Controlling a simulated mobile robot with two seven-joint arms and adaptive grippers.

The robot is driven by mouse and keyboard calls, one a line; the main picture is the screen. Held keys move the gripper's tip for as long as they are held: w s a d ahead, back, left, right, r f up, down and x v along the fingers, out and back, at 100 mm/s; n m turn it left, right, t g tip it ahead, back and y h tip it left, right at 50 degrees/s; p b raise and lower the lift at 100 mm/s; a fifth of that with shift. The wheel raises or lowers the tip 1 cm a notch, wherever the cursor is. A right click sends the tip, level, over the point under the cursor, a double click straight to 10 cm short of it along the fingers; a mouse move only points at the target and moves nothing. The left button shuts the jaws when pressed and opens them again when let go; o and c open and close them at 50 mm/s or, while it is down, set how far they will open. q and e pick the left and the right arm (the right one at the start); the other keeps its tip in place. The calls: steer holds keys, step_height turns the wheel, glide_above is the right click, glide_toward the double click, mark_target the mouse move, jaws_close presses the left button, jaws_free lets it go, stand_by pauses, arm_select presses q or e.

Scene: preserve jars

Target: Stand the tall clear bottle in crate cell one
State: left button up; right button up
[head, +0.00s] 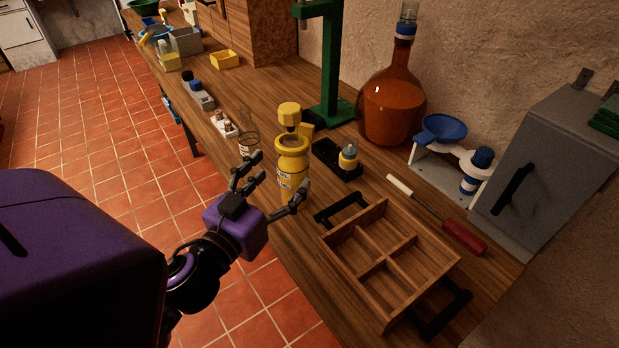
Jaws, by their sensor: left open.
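A tall clear bottle (247,137) with a pale label stands upright on the bench near its front edge, in the head view. Its lower part is close behind a fingertip in the picture. My left gripper (279,172) is open and empty, with its fingers spread in front of the bench edge. I cannot tell whether it touches anything. The wooden crate (353,282) lies on the bench to the right of the gripper. Its several cells look empty, and I cannot make out any cell numbers. My right gripper is not in view.
A yellow container (292,145) stands just behind the gripper's fingers. A black tray (326,151) with a small yellow-collared bottle (348,157), a big amber flask (391,105), a green stand (331,70) and a red-handled tool (463,237) surround the crate. Bare bench lies left of the crate.

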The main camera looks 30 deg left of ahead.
mark_target(285, 167)
arm_select(q)
steer(key=w, duration=0.2)
steer(key=w+a+p, duration=0.1)
steer(key=w, duration=0.3)
steer(key=shift+w+a+f, duration=0.15)
steer(key=shift+w+a, duration=0.1)
steer(key=shift+w, duration=0.05)
steer(key=shift+w+f, duration=0.1)
steer(key=shift+w, duration=0.15)
steer(key=shift+s, duration=0.1)
steer(key=shift+c, duration=0.6)
steer(key=c, duration=0.6)
jaws_close()
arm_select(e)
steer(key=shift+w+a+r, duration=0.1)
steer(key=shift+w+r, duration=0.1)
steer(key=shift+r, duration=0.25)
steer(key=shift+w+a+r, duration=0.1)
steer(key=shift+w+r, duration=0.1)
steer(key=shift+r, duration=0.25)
